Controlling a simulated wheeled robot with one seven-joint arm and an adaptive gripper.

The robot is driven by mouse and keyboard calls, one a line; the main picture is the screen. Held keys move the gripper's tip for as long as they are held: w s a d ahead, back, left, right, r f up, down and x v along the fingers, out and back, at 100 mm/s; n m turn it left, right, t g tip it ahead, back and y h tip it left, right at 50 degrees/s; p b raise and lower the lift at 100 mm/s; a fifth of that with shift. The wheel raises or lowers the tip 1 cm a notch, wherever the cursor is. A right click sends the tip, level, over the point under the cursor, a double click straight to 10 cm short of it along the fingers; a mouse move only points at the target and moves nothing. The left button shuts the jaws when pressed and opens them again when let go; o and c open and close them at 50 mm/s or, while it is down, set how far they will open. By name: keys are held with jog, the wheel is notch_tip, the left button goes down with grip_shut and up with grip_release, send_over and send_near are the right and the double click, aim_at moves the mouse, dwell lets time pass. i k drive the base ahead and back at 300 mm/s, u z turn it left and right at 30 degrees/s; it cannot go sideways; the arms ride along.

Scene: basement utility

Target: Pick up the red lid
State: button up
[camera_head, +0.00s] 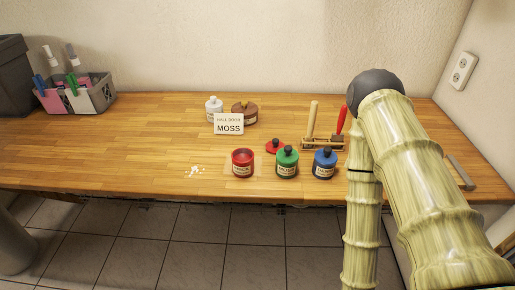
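The red lid (275,147) lies on the wooden tabletop, with a small dark knob on top. It is just behind and between the open red jar (242,170) and the green jar (287,168), which partly covers its near edge. The red jar has no lid on it and shows a dark red inside. The green jar and the blue jar (324,170) carry lids with dark knobs. My arm rises at the right of the view, bent at a dark joint. My gripper is not in view.
A sign reading MOSS (228,124) stands behind the jars, before a white bottle (214,105) and a brown round container (244,113). A wooden rack (322,143) with upright handles is right of the lid. White crumbs (196,171) lie left. A grey caddy (88,98) stands far left.

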aim_at(273, 146)
jog(key=u, duration=2.45)
jog(key=i, duration=0.75)
jog(key=z, duration=2.1)
